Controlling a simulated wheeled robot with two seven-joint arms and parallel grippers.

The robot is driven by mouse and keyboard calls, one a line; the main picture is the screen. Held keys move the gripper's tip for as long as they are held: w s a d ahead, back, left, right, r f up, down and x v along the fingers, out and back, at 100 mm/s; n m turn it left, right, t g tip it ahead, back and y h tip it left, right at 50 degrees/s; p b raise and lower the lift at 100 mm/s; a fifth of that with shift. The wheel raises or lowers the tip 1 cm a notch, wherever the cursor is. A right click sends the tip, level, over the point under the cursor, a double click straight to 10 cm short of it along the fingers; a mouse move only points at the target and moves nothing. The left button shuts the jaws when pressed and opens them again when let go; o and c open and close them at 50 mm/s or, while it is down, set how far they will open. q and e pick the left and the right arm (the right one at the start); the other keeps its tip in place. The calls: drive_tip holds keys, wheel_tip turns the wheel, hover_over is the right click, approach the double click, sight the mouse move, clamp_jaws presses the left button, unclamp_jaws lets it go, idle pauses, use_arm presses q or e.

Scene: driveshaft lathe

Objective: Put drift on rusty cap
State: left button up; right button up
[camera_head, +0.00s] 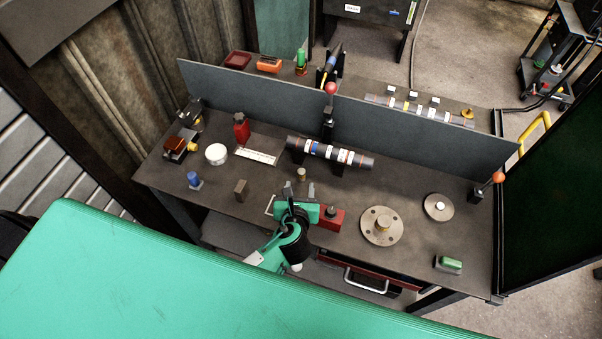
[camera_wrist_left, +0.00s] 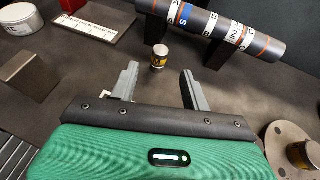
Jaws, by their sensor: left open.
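My left gripper (camera_head: 300,189) is open, low over the front middle of the bench. A small brass-coloured cylinder (camera_head: 301,174), which may be the drift, stands upright just beyond its fingers. In the left wrist view that cylinder (camera_wrist_left: 159,57) shows ahead of the gap between the open fingertips (camera_wrist_left: 159,76), with nothing gripped. A round flange with holes (camera_head: 382,228) lies to the right, with a short brownish cylinder (camera_wrist_left: 303,155) at its centre, possibly the rusty cap. I cannot tell for certain which piece is which. My right gripper is not in view.
A banded shaft (camera_head: 330,152) rests on supports behind the brass cylinder, before an upright divider (camera_head: 415,143). A red block (camera_head: 331,218) sits right of my gripper. A grey-brown block (camera_head: 240,190) and white ruled plate (camera_head: 256,155) lie left. A disc (camera_head: 439,207) lies farther right.

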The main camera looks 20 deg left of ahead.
sight(301, 174)
use_arm(q)
drive_tip(key=x, duration=0.3)
drive_tip(key=shift+w+a+p, duration=0.15)
drive_tip(key=shift+w+p, duration=0.35)
drive_tip(key=p+x, duration=0.1)
drive_tip(key=x, duration=0.2)
drive_tip(key=shift+w, duration=0.2)
drive_tip(key=shift+w+a+f, duration=0.1)
drive_tip(key=shift+w+f, duration=0.15)
drive_tip(key=shift+w, duration=0.15)
drive_tip(key=c, duration=1)
clamp_jaws()
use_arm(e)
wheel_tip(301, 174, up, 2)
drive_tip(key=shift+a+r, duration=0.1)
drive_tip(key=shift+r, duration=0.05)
use_arm(q)
drive_tip(key=shift+r, duration=0.15)
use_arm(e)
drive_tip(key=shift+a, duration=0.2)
